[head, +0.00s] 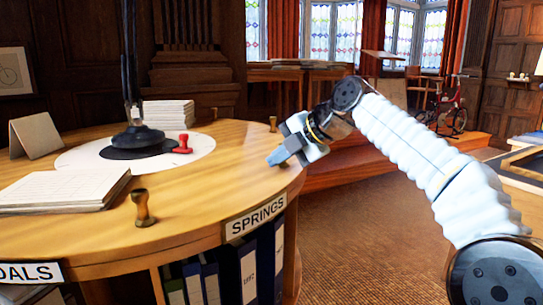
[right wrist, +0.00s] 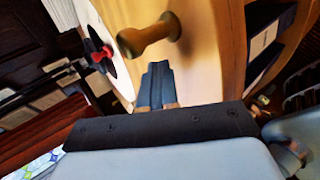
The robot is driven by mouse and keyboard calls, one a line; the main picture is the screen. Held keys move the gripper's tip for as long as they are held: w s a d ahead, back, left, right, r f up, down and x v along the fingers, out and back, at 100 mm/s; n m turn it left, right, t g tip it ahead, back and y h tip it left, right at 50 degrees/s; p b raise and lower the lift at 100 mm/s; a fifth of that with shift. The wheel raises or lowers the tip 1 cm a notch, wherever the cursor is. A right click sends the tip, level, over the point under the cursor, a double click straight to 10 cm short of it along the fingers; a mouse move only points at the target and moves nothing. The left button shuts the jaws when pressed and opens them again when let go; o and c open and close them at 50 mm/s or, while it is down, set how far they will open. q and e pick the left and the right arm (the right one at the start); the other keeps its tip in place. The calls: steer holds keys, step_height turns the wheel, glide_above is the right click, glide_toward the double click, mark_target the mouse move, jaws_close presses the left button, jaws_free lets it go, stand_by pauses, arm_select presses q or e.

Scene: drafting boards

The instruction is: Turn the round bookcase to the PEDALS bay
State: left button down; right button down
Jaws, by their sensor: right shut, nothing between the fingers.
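The round bookcase (head: 190,228) has a wooden top, with upright books in a bay under the SPRINGS label (head: 255,219). A label partly cut off at the left edge reads "DALS" (head: 28,273). Brass knobs stand on the top: one near the front (head: 143,208), others farther back (head: 273,124). My right gripper (head: 281,157) is at the right rim of the top, shut and empty. In the right wrist view its closed fingers (right wrist: 157,88) point toward the wood, and a brass knob (right wrist: 150,38) shows beyond them. My left gripper is not in view.
On the top lie a paper stack (head: 62,188), a folded card (head: 35,136), a red stamp (head: 182,144) and a black stand (head: 138,137) on a white disc. Carpet (head: 375,235) lies open right of the bookcase. A wooden step (head: 345,173) runs behind.

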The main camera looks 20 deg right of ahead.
steer(key=shift+w+d, duration=0.25)
steer(key=shift+d, duration=0.1)
